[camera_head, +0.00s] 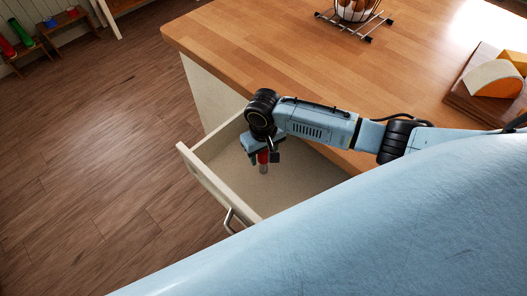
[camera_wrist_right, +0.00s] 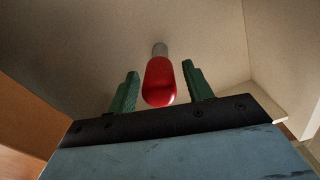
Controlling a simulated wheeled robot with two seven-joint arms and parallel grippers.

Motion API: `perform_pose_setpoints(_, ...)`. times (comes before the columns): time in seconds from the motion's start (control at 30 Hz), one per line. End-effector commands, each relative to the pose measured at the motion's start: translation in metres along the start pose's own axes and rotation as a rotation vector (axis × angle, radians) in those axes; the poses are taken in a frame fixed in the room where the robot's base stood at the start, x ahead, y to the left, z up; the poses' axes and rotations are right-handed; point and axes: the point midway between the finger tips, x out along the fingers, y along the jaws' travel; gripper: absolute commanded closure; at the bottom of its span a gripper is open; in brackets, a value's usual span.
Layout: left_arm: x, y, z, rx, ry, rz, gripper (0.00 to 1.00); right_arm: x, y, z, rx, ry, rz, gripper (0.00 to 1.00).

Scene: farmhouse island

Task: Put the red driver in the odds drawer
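The red driver (camera_head: 263,157) has a red handle and a grey shaft and is inside the open odds drawer (camera_head: 202,182), below my right gripper (camera_head: 262,150). In the right wrist view the driver (camera_wrist_right: 160,82) lies between the two green fingers of my right gripper (camera_wrist_right: 159,88), with a visible gap on each side. The fingers are open. The handle end faces the wrist and the shaft points away. Whether the shaft touches the drawer floor cannot be told. My left gripper is not in view.
The drawer's floor looks otherwise empty; its front has a metal handle (camera_head: 229,221). The wooden worktop (camera_head: 230,45) lies above it. A wire rack with a bowl (camera_head: 352,12) and a wooden holder (camera_head: 472,100) stand on top. My own blue body covers the lower right.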

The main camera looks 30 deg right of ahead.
Motion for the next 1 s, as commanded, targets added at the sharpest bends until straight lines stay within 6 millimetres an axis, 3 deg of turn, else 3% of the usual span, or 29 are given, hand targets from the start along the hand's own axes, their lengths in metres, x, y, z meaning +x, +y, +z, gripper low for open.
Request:
perform_pose_setpoints(0.37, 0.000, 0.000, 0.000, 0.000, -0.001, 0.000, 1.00, -0.005, 0.000, 0.000, 0.000, 0.002, 0.000, 0.47)
perform_pose_setpoints(0.47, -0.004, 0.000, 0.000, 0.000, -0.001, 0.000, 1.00, -0.019, 0.000, -0.001, 0.000, 0.002, -0.001, 0.47)
perform_pose_setpoints(0.8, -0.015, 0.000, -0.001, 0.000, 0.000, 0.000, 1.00, -0.091, -0.001, -0.001, -0.001, 0.003, -0.002, 0.47)
perform_pose_setpoints(1.0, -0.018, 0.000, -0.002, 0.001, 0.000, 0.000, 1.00, -0.117, 0.000, -0.001, 0.000, 0.001, -0.002, 0.47)
